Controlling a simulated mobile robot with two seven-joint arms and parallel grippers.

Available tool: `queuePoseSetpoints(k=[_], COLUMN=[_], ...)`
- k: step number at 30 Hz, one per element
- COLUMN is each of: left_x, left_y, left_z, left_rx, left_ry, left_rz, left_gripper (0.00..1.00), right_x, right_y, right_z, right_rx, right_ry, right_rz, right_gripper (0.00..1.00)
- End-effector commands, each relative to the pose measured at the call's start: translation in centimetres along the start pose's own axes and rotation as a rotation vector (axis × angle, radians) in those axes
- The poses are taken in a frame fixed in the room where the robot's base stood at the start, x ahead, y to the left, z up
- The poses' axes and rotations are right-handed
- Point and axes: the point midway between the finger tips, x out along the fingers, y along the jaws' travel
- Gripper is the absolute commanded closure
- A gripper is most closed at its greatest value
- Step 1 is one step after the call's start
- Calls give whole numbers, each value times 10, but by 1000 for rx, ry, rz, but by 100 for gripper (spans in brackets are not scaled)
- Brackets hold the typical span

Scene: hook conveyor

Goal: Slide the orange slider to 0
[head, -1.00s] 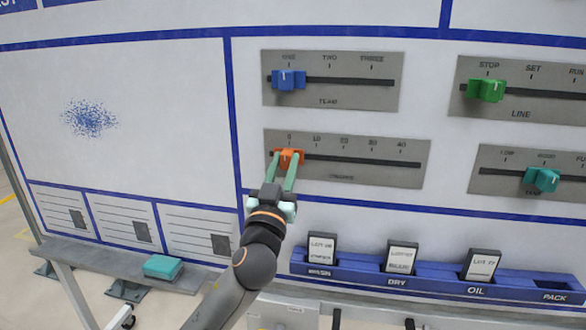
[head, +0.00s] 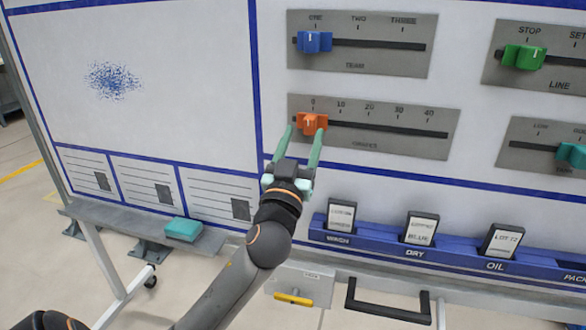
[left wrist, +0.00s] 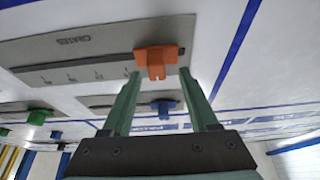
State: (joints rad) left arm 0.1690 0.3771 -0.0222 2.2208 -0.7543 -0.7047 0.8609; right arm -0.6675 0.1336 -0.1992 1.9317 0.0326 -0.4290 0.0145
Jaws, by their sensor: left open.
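The orange slider (head: 311,123) sits at the left end of its slot on the grey scale plate (head: 400,148), with its pointer at the 0 mark. In the left wrist view the orange slider (left wrist: 157,60) is just past my fingertips. My left gripper (head: 300,142) is open in front of the board, its two green fingers apart just below and to either side of the slider. In the left wrist view the left gripper (left wrist: 160,80) shows nothing between its fingers. My right gripper is not in view.
A blue slider (head: 314,42) sits above, and a green slider (head: 523,57) and a teal slider (head: 572,154) are to the right. A blue card rack (head: 375,250) runs below. A teal block (head: 184,228) lies on the ledge at lower left.

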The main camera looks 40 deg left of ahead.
Motion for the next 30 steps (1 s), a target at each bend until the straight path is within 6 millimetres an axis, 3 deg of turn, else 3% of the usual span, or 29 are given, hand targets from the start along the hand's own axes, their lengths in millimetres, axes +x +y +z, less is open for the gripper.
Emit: queuePoseSetpoints(k=[6, 12, 18, 30], left_x=[-53, -85, -96, -97], left_y=[-1, 0, -1, -1], left_z=[5, 2, 0, 0], left_rx=[-4, -1, 1, 1], left_ry=[-4, -3, -1, 0], left_rz=[-3, -2, -3, -2], left_gripper=[40, 40, 40, 40], right_x=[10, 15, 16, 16], right_y=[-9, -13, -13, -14], right_z=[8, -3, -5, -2], right_rx=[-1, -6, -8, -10], right_ry=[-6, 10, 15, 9], right_rz=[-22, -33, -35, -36], right_gripper=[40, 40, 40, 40])
